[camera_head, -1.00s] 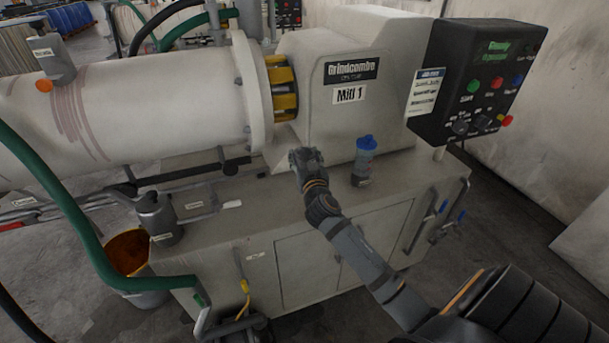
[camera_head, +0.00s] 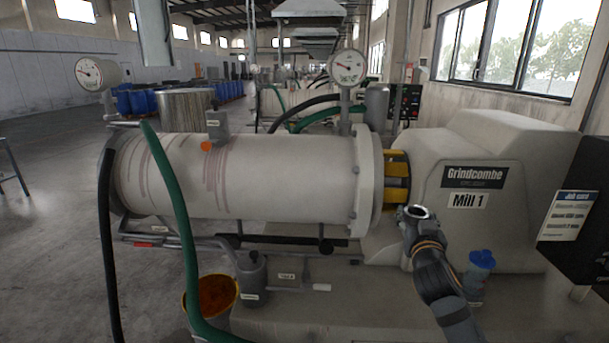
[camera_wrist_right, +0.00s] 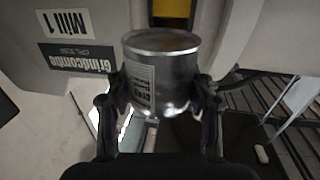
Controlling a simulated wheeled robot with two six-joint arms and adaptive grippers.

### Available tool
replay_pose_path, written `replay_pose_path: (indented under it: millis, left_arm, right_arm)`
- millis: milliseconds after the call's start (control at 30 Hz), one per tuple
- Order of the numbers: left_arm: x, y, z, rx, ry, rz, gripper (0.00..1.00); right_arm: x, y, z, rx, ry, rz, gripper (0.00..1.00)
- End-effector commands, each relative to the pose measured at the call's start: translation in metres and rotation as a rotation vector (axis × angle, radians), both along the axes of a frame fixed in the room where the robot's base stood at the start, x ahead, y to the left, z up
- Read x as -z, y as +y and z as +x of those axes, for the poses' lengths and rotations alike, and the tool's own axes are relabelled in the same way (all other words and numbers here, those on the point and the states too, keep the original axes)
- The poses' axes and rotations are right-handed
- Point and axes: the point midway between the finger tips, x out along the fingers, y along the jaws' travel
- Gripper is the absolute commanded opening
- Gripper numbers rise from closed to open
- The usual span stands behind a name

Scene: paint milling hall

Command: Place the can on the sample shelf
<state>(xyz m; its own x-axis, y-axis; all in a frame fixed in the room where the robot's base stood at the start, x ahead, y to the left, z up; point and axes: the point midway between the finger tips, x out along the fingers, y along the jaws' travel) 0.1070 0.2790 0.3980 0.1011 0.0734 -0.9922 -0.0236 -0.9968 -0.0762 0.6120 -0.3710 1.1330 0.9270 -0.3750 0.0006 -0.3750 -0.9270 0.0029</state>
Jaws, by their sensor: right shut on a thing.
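A small metal can (camera_wrist_right: 160,75) with a pale printed label sits between the fingers of my right gripper (camera_wrist_right: 160,98) in the right wrist view. The fingers are shut on its two sides. In the head view my right gripper (camera_head: 416,222) is in front of the mill, near the yellow guard, and the can's open round rim (camera_head: 418,211) shows at its tip. I cannot make out a sample shelf in either view. My left gripper is not in view.
The mill housing (camera_head: 490,200) marked Mill 1 stands close behind the gripper. A blue-capped bottle (camera_head: 477,272) is to the right on the bench (camera_head: 380,315). The long pale drum (camera_head: 270,175), a green hose (camera_head: 172,205) and an orange-filled bucket (camera_head: 212,297) are left.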

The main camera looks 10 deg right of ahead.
Motion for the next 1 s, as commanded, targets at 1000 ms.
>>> replay_pose_path:
  millis: [1000]
  left_arm:
    - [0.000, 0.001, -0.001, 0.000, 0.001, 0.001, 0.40]
  right_arm:
    - [0.254, 0.187, -0.123, -0.385, -0.001, 0.003, 0.18]
